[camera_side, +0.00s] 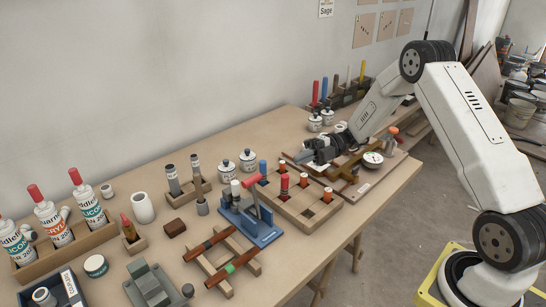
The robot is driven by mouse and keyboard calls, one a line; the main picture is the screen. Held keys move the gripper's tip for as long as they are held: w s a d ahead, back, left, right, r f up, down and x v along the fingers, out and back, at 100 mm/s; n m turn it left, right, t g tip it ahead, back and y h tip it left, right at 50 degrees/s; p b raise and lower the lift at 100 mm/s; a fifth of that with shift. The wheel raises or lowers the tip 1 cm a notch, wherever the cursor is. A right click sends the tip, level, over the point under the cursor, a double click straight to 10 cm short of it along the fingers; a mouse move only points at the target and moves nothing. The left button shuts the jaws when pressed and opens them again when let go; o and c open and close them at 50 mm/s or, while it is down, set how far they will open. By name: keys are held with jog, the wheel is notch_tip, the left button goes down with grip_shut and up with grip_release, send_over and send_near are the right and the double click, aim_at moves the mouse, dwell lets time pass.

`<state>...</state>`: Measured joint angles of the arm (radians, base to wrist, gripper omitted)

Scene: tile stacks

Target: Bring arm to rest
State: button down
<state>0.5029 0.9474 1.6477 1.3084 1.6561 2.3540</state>
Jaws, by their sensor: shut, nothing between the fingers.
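My gripper (303,157) is at the end of the white arm, low over the back right part of the workbench, with its fingers pointing left. It is shut and nothing shows between the fingers. It is just behind a wooden compartment tray (331,211) that holds several cylinders with red and orange tops. Whether the gripper touches anything beneath it, I cannot tell. No tile stacks can be made out clearly.
A blue press stand (262,236) with a red handle is left of the tray. A round dial gauge (373,158) lies beside my gripper. Bottles (50,224) in a wooden holder stand at far left. Pots (248,160) stand behind the press. The bench's front right corner (385,190) is bare.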

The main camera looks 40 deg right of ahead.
jog(key=shift+s+d, duration=0.1)
jog(key=shift+d, duration=0.2)
jog(key=s+a+m+h, duration=0.3)
jog(key=s+m+h, duration=0.5)
jog(key=m, duration=0.7)
jog(key=s+a+m+g+h, duration=0.1)
jog(key=s+a+m+h, duration=0.2)
jog(key=s+m+h, duration=0.5)
jog(key=s+m, duration=0.1)
jog(key=m, duration=0.6)
jog(key=shift+s+a+h, duration=0.2)
jog(key=shift+s+h, duration=0.05)
jog(key=shift+h, duration=0.15)
